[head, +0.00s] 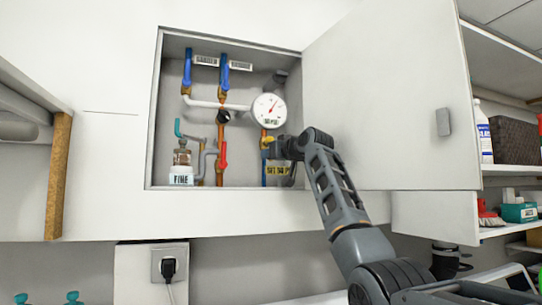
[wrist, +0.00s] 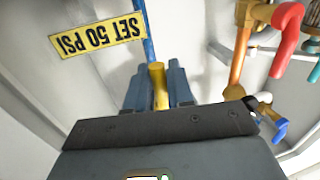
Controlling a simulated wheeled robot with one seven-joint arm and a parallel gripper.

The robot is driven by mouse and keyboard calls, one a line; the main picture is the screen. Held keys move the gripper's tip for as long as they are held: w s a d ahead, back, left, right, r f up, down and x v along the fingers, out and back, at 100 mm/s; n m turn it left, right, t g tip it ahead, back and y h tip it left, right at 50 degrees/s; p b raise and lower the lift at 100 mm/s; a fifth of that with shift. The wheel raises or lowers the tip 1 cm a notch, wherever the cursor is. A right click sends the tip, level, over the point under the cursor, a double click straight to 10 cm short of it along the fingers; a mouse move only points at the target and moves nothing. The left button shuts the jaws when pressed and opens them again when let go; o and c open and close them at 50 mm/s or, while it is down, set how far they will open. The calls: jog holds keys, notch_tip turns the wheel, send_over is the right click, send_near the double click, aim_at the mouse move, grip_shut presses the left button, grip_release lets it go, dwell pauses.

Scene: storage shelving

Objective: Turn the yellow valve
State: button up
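The yellow valve (head: 266,141) sits low on the right pipe inside the open wall cabinet, below the round gauge. My gripper (head: 272,149) reaches into the cabinet from the right and covers part of it. In the wrist view the yellow valve's handle (wrist: 158,84) stands upright between the two blue-grey fingers of my gripper (wrist: 158,90). The fingers lie close against both sides of the handle, with no clear gap, and look shut on it. The valve's body and its join to the pipe are hidden in the wrist view.
The cabinet door (head: 395,100) stands open to the right, beside my arm. A gauge (head: 269,111), two blue handles (head: 187,72) and a red valve (head: 223,156) share the cabinet. A yellow "SET 50 PSI" label (wrist: 97,35) is near the fingers. Stocked shelves (head: 515,170) stand at right.

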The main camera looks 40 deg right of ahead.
jog(key=shift+o, duration=1.4)
jog(key=s+b, duration=0.3)
jog(key=s, duration=0.4)
jog(key=shift+s+a, duration=0.3)
jog(key=shift+s, duration=0.1)
